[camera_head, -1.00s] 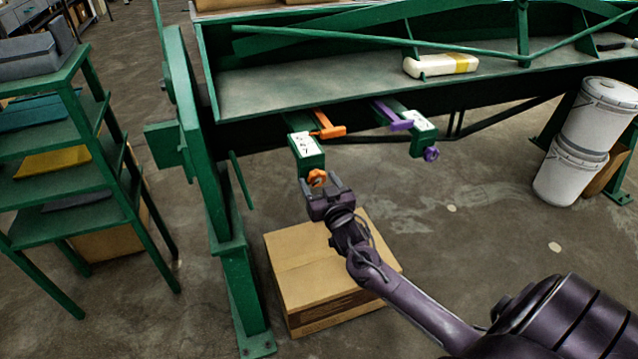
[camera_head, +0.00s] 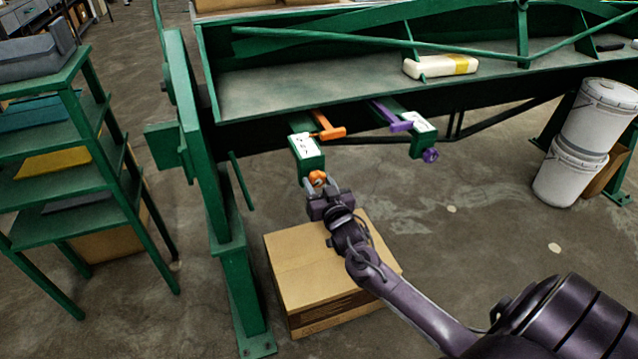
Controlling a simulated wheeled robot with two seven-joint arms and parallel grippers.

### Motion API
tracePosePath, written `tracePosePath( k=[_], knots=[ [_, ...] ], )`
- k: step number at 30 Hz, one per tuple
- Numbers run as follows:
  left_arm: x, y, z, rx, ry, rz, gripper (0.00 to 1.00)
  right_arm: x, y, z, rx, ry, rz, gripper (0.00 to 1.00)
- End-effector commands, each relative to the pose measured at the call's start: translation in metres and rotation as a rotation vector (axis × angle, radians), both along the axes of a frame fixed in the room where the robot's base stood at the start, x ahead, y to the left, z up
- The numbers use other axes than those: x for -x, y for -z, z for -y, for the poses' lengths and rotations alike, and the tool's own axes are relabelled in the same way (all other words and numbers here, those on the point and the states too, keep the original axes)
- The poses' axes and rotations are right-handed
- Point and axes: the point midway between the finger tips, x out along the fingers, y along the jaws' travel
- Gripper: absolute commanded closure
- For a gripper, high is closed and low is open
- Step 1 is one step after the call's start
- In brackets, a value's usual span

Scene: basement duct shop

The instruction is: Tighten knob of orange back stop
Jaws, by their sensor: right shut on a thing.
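The orange back stop (camera_head: 328,128) sits on a green bracket with a white scale label, under the front edge of the green machine. Its orange knob (camera_head: 317,177) is at the lower end of that bracket. My right gripper (camera_head: 320,186) is shut on the orange knob, with its fingers on either side of it; the fingers partly cover the knob. A purple back stop (camera_head: 394,119) with its own purple knob (camera_head: 431,155) is on the bracket to the right, apart from my gripper. My left gripper is not in view.
The green machine bed (camera_head: 330,85) spans the top, with a cream bottle-like object (camera_head: 440,66) on it. A cardboard box (camera_head: 310,270) stands on the floor below my right arm. White buckets (camera_head: 571,170) stand at right, a green shelf (camera_head: 75,150) at left.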

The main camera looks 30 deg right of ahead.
Motion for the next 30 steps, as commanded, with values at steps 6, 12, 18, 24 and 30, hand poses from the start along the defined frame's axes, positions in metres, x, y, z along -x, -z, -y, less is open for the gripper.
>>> tracePosePath(
  k=[6,12,18,24,30],
  knots=[
    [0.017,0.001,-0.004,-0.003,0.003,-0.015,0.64,0.000,-0.001,0.000,-0.138,0.003,0.031,0.81],
    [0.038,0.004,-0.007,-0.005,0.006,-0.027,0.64,0.000,-0.001,-0.001,-0.316,0.004,0.073,0.81],
    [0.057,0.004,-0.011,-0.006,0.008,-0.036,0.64,0.000,-0.002,-0.001,-0.500,0.003,0.119,0.81],
    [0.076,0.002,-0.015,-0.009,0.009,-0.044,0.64,0.000,-0.002,-0.002,-0.686,0.003,0.163,0.81],
    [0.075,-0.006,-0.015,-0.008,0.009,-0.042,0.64,0.000,-0.002,-0.002,-0.871,0.004,0.208,0.81]
  ],
)
